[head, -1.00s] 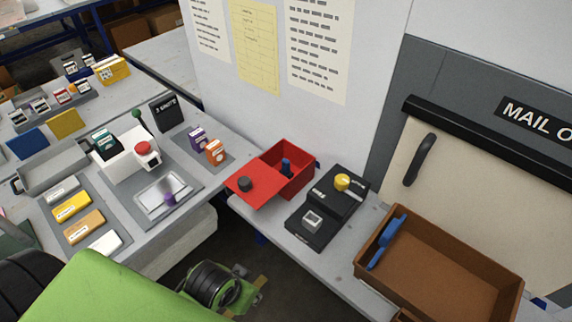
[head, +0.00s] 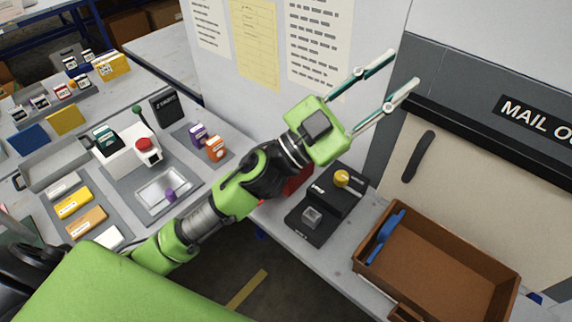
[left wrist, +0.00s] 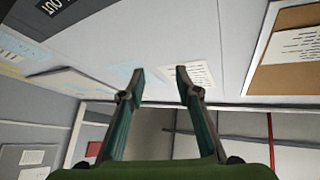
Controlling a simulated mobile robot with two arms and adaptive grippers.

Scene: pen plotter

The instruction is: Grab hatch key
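My left gripper (head: 403,68) is open and empty, raised in front of the wall, its fingers pointing up and right. It also shows open in the left wrist view (left wrist: 160,78), with nothing between the fingers. No thing is clearly marked as a hatch key. A black device (head: 320,226) with a yellow knob (head: 341,179) and a grey square part (head: 311,217) sits on the bench below the gripper. A red box (head: 297,182) beside it is mostly hidden behind my left arm, so its contents cannot be seen. My right gripper is not in view.
A brown tray (head: 450,268) with a blue handle-like piece (head: 386,238) stands at the right. A cream hatch (head: 470,165) with a black handle (head: 419,157) is behind it. A white device (head: 122,160) and several coloured blocks lie on the left bench.

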